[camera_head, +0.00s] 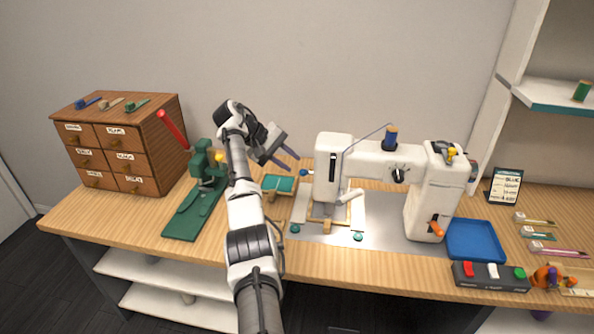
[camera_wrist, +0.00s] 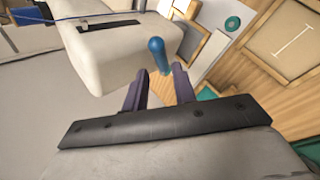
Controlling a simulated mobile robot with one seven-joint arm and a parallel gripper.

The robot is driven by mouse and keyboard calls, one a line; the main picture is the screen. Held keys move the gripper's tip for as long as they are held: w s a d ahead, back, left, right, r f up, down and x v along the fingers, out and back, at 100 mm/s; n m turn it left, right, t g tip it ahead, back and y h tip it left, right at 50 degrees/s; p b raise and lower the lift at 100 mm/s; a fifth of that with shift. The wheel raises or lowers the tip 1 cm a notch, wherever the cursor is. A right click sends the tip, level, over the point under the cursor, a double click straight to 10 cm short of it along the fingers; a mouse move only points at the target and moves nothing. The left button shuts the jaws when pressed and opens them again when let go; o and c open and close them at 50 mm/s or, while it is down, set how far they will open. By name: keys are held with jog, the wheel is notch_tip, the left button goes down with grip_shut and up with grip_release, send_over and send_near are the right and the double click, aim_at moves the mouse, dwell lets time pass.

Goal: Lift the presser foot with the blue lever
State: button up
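The white sewing machine (camera_head: 370,160) stands right of centre on the table. Its blue lever (camera_head: 304,172) sticks out at the left side of the machine's head. In the wrist view the blue lever (camera_wrist: 158,52) has a rounded knob and lies just ahead of the fingertips, in line with the gap. My gripper (camera_head: 294,163) is left of the machine head, pointing towards the lever. In the wrist view my gripper (camera_wrist: 159,72) is open with two dark fingers apart and nothing held between them. The presser foot area under the head is too small to make out.
A small green-topped box (camera_head: 280,184) sits below my gripper. A blue tray (camera_head: 474,241) and a switch box (camera_head: 490,277) are at the right.

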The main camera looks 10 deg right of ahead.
jog(key=b+v, duration=0.1)
jog(key=v, duration=0.8)
jog(key=shift+b, duration=0.35)
